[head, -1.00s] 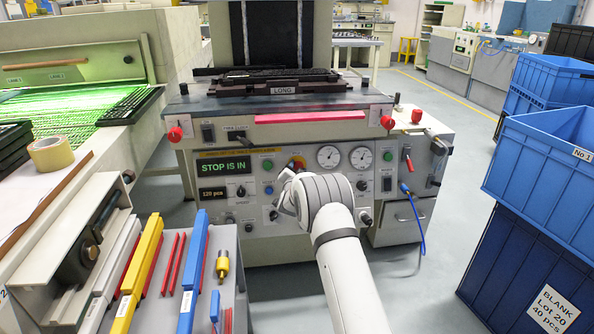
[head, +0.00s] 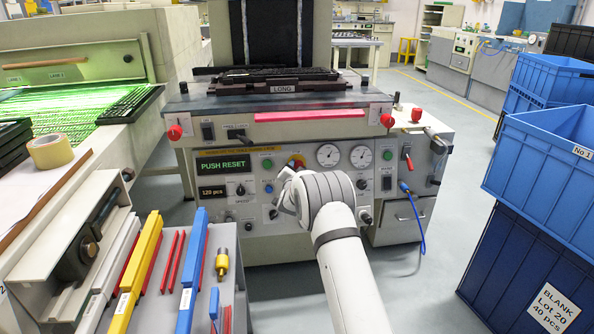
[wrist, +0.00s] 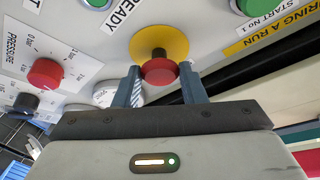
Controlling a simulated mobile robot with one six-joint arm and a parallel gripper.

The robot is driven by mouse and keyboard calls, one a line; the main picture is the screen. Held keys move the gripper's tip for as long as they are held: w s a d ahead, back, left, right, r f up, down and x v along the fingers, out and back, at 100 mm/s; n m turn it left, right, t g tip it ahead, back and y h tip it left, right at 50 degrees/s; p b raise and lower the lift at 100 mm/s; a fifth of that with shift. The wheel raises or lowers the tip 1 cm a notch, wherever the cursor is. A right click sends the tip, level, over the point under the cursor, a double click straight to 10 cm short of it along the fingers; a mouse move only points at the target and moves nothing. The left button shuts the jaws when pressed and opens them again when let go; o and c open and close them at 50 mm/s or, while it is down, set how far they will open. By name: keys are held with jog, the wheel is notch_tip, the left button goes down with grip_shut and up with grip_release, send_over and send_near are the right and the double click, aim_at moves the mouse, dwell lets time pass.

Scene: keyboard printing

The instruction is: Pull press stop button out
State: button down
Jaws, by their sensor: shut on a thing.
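The press stop button is a red mushroom head (wrist: 160,71) on a round yellow plate (wrist: 158,42), seen in the wrist view. My gripper (wrist: 160,80) has its two fingers closed on either side of the red head. A dark stem shows between the head and the yellow plate. The press display (head: 222,164) reads PUSH RESET in green.
Around the button are two gauges (head: 328,155), a blue button (head: 268,187) and a red pressure knob (wrist: 45,73). A tool cart (head: 225,295) stands at the lower left and blue crates (head: 530,235) at the right.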

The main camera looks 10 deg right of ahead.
jog(key=c, duration=0.9)
grip_release()
jog(key=shift+s, duration=0.2)
jog(key=shift+p+v, duration=0.95)
jog(key=shift+v, duration=2.8)
